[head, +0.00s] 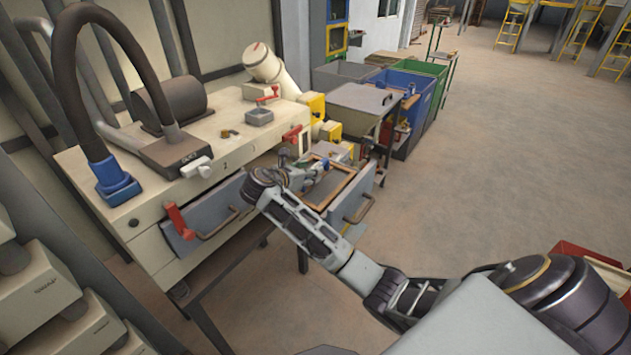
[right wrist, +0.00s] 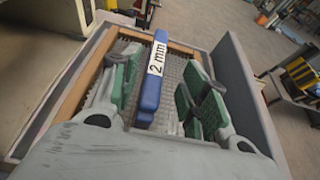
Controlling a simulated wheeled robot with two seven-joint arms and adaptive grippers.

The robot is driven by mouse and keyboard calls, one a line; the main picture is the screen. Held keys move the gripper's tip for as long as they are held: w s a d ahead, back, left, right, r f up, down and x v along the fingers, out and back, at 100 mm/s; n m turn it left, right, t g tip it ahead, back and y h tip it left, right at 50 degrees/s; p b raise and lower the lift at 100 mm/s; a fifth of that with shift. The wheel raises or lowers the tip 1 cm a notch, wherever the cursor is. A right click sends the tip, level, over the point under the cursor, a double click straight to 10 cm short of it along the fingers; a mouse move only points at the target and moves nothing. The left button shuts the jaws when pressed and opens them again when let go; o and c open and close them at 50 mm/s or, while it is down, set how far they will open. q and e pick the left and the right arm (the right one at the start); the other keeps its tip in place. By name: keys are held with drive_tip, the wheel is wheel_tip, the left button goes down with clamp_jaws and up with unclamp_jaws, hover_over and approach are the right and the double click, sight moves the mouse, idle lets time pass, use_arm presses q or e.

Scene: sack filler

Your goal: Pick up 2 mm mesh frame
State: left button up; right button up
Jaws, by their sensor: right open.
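The 2 mm mesh frame is a wooden-edged frame (head: 345,187) lying in an open grey drawer (head: 364,188) of the cream machine. The right wrist view shows its wooden rim (right wrist: 72,98), grey mesh and a blue bar (right wrist: 150,92) labelled "2 mm". My right gripper (head: 308,176) is over the drawer; in the right wrist view its open green-padded fingers (right wrist: 158,88) stand on either side of the blue bar, with visible gaps. The near part of the frame is hidden by my gripper. My left gripper is not in view.
The cream machine (head: 215,130) has a second grey drawer front (head: 190,232) with a red lever at the left. A grey cart (head: 358,97) and blue (head: 415,85) and green bins stand behind the drawer. The floor to the right is mostly clear.

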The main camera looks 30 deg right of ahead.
sight(316, 166)
drive_tip(key=shift+d, duration=0.1)
drive_tip(key=shift+w+p+x, duration=0.15)
drive_tip(key=shift+p+x, duration=0.2)
drive_tip(key=shift+x, duration=0.6)
drive_tip(key=shift+w+p+x, duration=0.15)
drive_tip(key=shift+p+x, duration=0.2)
drive_tip(key=shift+x, duration=0.6)
drive_tip(key=shift+w+d+f, duration=0.2)
drive_tip(key=shift+d+f, duration=0.1)
drive_tip(key=shift+d, duration=0.1)
drive_tip(key=shift+c, duration=0.2)
clamp_jaws()
